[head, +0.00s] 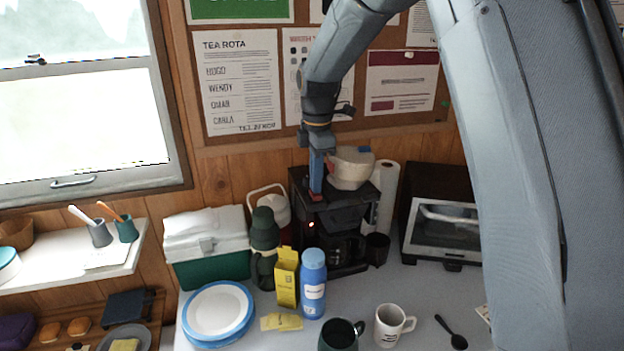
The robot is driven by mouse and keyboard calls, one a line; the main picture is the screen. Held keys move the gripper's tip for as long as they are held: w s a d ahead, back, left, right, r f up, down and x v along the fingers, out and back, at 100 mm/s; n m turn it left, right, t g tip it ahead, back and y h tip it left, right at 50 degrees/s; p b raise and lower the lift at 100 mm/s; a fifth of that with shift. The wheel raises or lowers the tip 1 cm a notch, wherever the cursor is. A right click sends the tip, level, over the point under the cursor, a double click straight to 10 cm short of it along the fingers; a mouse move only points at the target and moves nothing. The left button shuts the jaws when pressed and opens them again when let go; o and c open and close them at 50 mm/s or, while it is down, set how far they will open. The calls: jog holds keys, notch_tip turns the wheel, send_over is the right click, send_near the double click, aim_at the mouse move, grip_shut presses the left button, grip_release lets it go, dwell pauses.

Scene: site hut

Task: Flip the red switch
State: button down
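A black coffee maker (347,217) stands on the counter against the wooden wall, with a dark glass carafe in it. A small red glowing spot (311,224) shows on its front left; I cannot tell whether this is the red switch or a lamp. My gripper (317,190) points down at the top of the coffee maker, above and close to the red spot. A blue finger with a red end shows. Contact with the machine cannot be judged, and whether the fingers are open or shut cannot be made out.
A green flask (264,240), yellow carton (286,278) and blue bottle (313,285) stand in front and left of the machine. A toaster oven (440,232) stands right. A white mug (391,325) and dark green mug (340,336) stand near the front.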

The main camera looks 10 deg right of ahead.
jog(key=shift+s+f, duration=0.65)
jog(key=shift+f, duration=0.15)
jog(key=r+p, duration=0.1)
jog(key=r, duration=0.3)
jog(key=w+r+p, duration=0.1)
jog(key=r, duration=0.1)
jog(key=shift+r+p, duration=0.3)
jog(key=shift+p, duration=0.05)
notch_tip(320, 180, up, 9)
jog(key=b, duration=0.3)
jog(key=shift+s, duration=0.3)
jog(key=shift+d+f, duration=0.1)
